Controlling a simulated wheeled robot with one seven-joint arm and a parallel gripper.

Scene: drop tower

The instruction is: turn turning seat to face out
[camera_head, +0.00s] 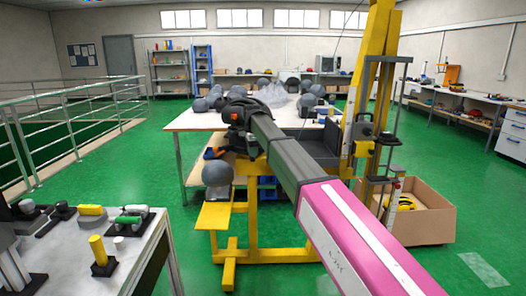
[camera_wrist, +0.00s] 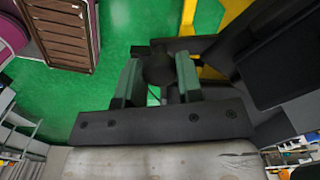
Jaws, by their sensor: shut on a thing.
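The turning seat (camera_head: 318,152) is a dark grey seat on the yellow tower in the head view, partly hidden behind my arm. In the wrist view its dark panel (camera_wrist: 278,62) fills the right side. My gripper (camera_wrist: 158,82) has its two green-grey fingers closed on a dark rounded knob (camera_wrist: 158,68). A dark bar runs from beside the knob toward the seat. In the head view the fingers are hidden by my own wrist. Which way the seat faces is not clear.
The yellow tower (camera_head: 370,90) stands on the green floor. A table (camera_head: 190,122) with several grey heads is behind my arm. A cardboard box (camera_head: 428,222) is right of the tower. A workbench (camera_head: 125,262) with tools is at the lower left. Floor at left centre is clear.

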